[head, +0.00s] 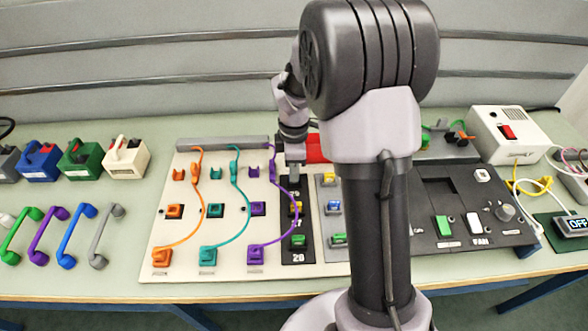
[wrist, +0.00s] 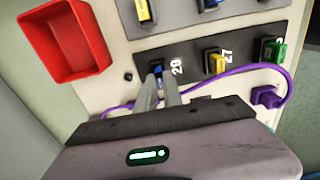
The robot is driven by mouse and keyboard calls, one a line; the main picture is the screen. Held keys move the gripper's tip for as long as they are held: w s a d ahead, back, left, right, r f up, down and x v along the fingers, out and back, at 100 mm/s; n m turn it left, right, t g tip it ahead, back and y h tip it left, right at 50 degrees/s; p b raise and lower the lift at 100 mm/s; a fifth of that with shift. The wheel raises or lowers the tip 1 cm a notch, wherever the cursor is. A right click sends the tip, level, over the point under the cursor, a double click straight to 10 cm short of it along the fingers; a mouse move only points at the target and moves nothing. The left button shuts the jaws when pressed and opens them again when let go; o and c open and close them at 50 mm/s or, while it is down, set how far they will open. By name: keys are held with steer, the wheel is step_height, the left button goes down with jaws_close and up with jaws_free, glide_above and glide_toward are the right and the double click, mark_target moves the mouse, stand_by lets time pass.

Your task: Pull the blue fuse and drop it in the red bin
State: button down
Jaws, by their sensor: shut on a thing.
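My gripper (wrist: 158,84) is shut on the blue fuse (wrist: 157,71), which sits at the end position of a black fuse strip (wrist: 184,68). Only a small part of the blue fuse shows between the fingertips. It appears to be still at its slot. In the head view my gripper (head: 294,168) points down at the top end of the strip, and the blue fuse is hidden there. The red bin (wrist: 70,42) is at the upper left of the wrist view and looks empty. In the head view the bin (head: 317,149) is partly hidden behind my arm.
The same strip holds a yellow fuse (wrist: 216,62) and a green fuse (wrist: 275,52). A purple cable (wrist: 235,76) runs close beside my fingers. A second block (head: 326,240) with yellow, blue and green fuses stands to the right. Coloured handles and boxes are at the left.

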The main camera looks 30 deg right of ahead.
steer(key=shift+r+p, duration=2.1)
steer(key=shift+r, duration=0.35)
steer(key=shift+f, duration=0.1)
